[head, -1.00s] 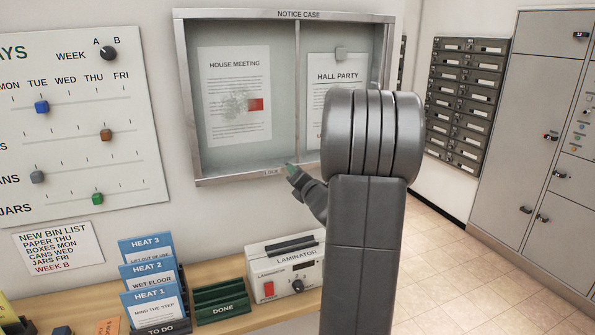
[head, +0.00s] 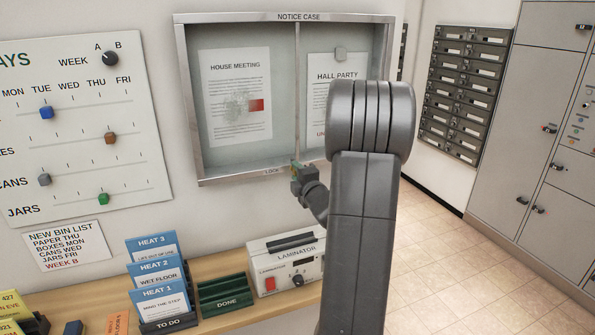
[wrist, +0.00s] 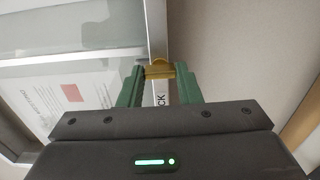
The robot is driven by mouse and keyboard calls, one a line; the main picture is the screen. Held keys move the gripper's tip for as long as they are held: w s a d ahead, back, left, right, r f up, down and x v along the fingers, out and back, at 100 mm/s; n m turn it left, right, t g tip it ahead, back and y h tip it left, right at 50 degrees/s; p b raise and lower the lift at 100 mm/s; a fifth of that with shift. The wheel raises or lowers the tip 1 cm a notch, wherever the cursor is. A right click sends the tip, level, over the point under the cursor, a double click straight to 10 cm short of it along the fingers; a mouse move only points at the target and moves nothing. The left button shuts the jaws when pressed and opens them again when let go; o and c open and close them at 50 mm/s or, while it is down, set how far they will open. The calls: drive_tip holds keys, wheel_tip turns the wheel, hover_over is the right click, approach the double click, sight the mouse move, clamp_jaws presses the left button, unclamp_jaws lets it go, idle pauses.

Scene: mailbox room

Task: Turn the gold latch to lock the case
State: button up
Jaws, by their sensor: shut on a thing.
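The notice case (head: 185,110) hangs on the wall with its glass front closed, framed in silver metal. Its gold latch (wrist: 159,69) sits on the bottom frame near the lock lettering, clearest in the wrist view. My gripper (wrist: 160,78) has its two green fingers on either side of the latch, shut on it. In the head view my gripper (head: 295,167) is at the case's lower edge, below the middle divider. The latch is mostly hidden there by the fingers.
A laminator (head: 285,262) and a green done tray (head: 225,301) stand on the shelf below the case. A slider board (head: 75,125) is on the wall at left. Grey mailboxes (head: 465,95) and lockers are at right, with open floor before them.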

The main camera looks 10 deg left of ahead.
drive_tip(key=shift+m, duration=0.3)
drive_tip(key=o, duration=1)
drive_tip(key=shift+s+d, duration=0.1)
drive_tip(key=b+v, duration=0.3)
drive_tip(key=v, duration=1)
drive_tip(key=shift+s+d, duration=0.2)
drive_tip(key=shift+s, duration=0.05)
